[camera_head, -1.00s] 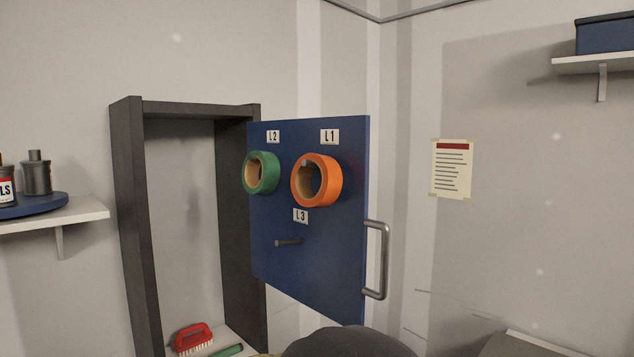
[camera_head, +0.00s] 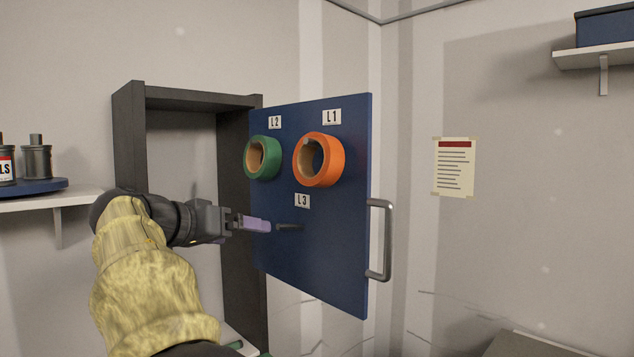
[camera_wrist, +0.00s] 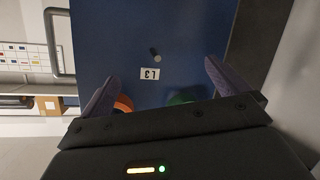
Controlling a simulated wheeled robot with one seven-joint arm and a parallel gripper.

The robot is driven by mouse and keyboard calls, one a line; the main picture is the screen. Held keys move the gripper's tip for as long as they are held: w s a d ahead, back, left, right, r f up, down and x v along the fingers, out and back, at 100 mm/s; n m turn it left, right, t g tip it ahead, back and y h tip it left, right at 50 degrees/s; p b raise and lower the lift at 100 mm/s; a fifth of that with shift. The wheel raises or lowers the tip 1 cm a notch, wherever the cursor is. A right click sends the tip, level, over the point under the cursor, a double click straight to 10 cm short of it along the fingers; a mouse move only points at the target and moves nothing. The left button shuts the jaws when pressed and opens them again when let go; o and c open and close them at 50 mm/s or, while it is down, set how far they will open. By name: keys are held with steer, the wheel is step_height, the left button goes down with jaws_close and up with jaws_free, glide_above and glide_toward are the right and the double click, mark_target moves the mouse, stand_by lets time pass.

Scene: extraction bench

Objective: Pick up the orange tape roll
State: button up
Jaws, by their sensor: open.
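The orange tape roll (camera_head: 332,161) hangs on the blue door panel (camera_head: 330,260) under the label L1 in the head view. In the wrist view only a sliver of the orange roll (camera_wrist: 123,103) shows beside the left finger. My gripper (camera_head: 262,225) is open and empty, with pale purple fingers, in front of the panel, left of the bare L3 peg (camera_head: 290,228). It is lower and to the left of the orange roll. In the wrist view the open fingers (camera_wrist: 158,85) spread wide, and the roll is mostly hidden by the gripper body.
A green tape roll (camera_head: 263,158) hangs left of the orange one, under L2. The door has a grey handle (camera_head: 379,240) at its right edge. A dark open cabinet frame (camera_head: 130,140) stands behind my arm. A shelf (camera_head: 60,199) with dark bottles is at left.

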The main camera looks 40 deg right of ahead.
steer(key=s+a+r+m+g+h, duration=0.1)
steer(key=s+r+m+h, duration=0.1)
steer(key=r, duration=0.4)
steer(key=s+a+r+m+g+h+b, duration=0.1)
steer(key=s+a+r+m+g+h, duration=0.1)
steer(key=s+r+m, duration=0.3)
steer(key=shift+a+r+m, duration=0.3)
steer(key=shift+r, duration=0.6)
steer(key=d+p, duration=0.5)
steer(key=d, duration=0.7)
steer(key=shift+w, duration=0.35)
steer(key=shift+d, duration=0.1)
